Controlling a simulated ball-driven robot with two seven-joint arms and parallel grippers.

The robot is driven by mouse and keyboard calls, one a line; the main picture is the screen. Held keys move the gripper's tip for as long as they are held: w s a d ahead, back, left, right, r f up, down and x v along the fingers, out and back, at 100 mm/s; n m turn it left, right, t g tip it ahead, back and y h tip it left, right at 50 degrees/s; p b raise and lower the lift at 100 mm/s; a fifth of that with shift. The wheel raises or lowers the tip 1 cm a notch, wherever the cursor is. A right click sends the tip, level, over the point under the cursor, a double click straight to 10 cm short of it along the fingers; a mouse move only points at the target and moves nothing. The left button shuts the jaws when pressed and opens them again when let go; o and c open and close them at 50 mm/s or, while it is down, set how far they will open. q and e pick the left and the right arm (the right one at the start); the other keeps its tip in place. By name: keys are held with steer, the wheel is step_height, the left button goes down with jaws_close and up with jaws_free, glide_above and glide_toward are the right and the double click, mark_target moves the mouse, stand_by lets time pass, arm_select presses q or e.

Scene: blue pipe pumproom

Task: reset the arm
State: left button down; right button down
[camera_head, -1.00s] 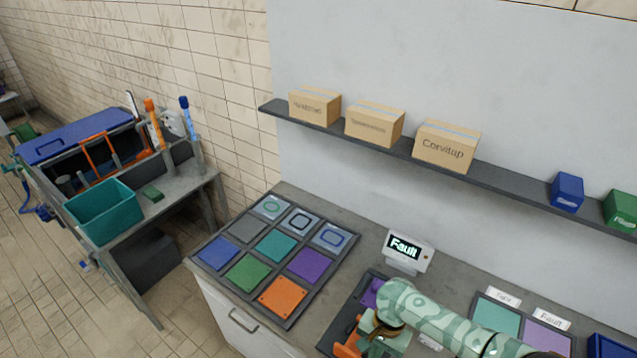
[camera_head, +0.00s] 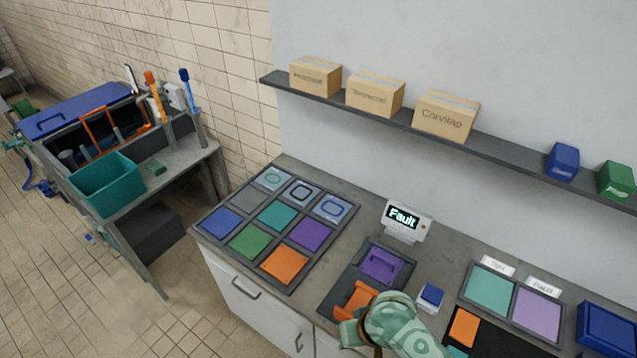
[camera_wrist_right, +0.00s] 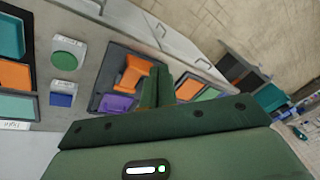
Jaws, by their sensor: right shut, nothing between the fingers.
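My right arm (camera_head: 400,328), in pale green camouflage, comes in at the bottom of the head view, in front of the counter. Its fingers are hidden there. In the right wrist view my right gripper (camera_wrist_right: 158,82) shows its dark green fingers shut together with nothing between them. Beyond them is a dark tray with a purple piece (camera_head: 380,266) and an orange piece (camera_head: 357,298). The purple piece (camera_wrist_right: 117,103) and orange piece (camera_wrist_right: 133,73) also show in the wrist view. My left gripper is not in view.
A display reading "Fault" (camera_head: 403,219) stands behind the dark tray, with a blue-topped button box (camera_head: 431,297) to the right. A board of coloured squares (camera_head: 335,247) lies to the left. A shelf (camera_head: 400,126) with boxes runs along the wall.

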steer(key=s+d+r+n+t+h, duration=0.35)
steer(key=d+r, duration=0.45)
steer(key=d, duration=0.3)
steer(key=s+d+r+n+t+h, duration=0.2)
steer(key=s+d+r+h, duration=0.15)
steer(key=d+r, duration=0.7)
steer(key=s+a+f+g+y+b, duration=0.15)
steer(key=f+b, duration=0.55)
steer(key=f, duration=1.4)
steer(key=s+a+f+g+y+b, duration=0.15)
steer(key=f+b, duration=0.65)
steer(key=f, duration=1.3)
steer(key=s+f+m+g+b, duration=0.1)
steer(key=s+f+b, duration=0.3)
steer(key=f, duration=0.6)
steer(key=s+f+m+g+b, duration=0.1)
steer(key=s+f+b, duration=0.4)
steer(key=s+f, duration=0.4)
steer(key=s+f+m+g+y+b, duration=0.1)
steer(key=s+f+b, duration=0.4)
steer(key=f, duration=0.7)
steer(key=shift+s+a+f+m, duration=0.3)
steer(key=shift+s+a+m, duration=0.2)
steer(key=shift+s, duration=0.65)
steer(key=shift+g, duration=0.25)
